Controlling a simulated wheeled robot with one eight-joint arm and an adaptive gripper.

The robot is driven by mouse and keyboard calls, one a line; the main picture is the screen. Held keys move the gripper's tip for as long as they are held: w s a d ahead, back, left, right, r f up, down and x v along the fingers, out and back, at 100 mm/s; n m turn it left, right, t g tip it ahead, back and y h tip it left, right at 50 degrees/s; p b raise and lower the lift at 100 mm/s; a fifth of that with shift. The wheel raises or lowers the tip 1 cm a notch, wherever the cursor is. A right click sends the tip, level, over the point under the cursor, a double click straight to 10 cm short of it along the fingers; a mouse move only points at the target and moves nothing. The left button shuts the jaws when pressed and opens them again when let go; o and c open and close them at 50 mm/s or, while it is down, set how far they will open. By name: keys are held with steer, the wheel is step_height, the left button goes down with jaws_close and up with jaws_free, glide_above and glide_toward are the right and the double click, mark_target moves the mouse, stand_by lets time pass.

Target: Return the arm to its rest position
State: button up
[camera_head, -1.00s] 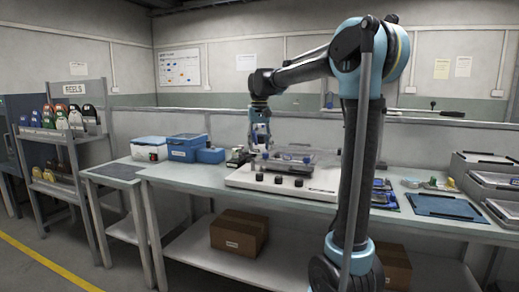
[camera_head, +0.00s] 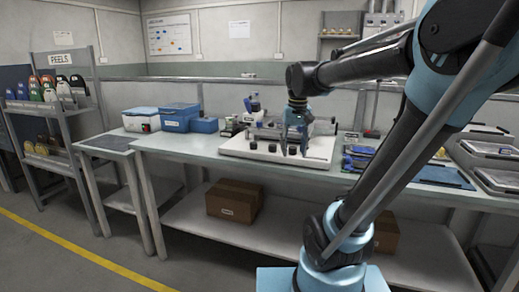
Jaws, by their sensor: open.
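My arm reaches up from its base at the lower right, bends at a high elbow at the right edge, and runs left to the wrist. My gripper (camera_head: 293,150) hangs downward from the wrist with its fingers apart. It is in front of a white fixture board (camera_head: 235,147) on the workbench (camera_head: 190,149), and it hides part of the board. I see nothing held between the fingers. How far the fingertips are above the board or bench I cannot tell.
Blue boxes (camera_head: 180,117) and a blue-and-white cooler (camera_head: 141,119) stand left of the board. A blue mat (camera_head: 440,175) and grey trays (camera_head: 490,149) lie to the right, partly behind my arm. A cardboard box (camera_head: 234,200) sits on the lower shelf. The floor (camera_head: 60,240) at left is clear.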

steer(key=s+d+f, duration=0.3)
steer(key=s+f, duration=0.4)
steer(key=f, duration=0.1)
steer(key=s+d+f+m+t, duration=0.1)
steer(key=s+d+f, duration=0.2)
steer(key=s+f, duration=0.5)
steer(key=shift+s+d+f, duration=0.3)
steer(key=shift+d+f, duration=0.1)
steer(key=shift+f, duration=0.2)
steer(key=shift+w+f, duration=0.2)
steer(key=shift+w, duration=0.25)
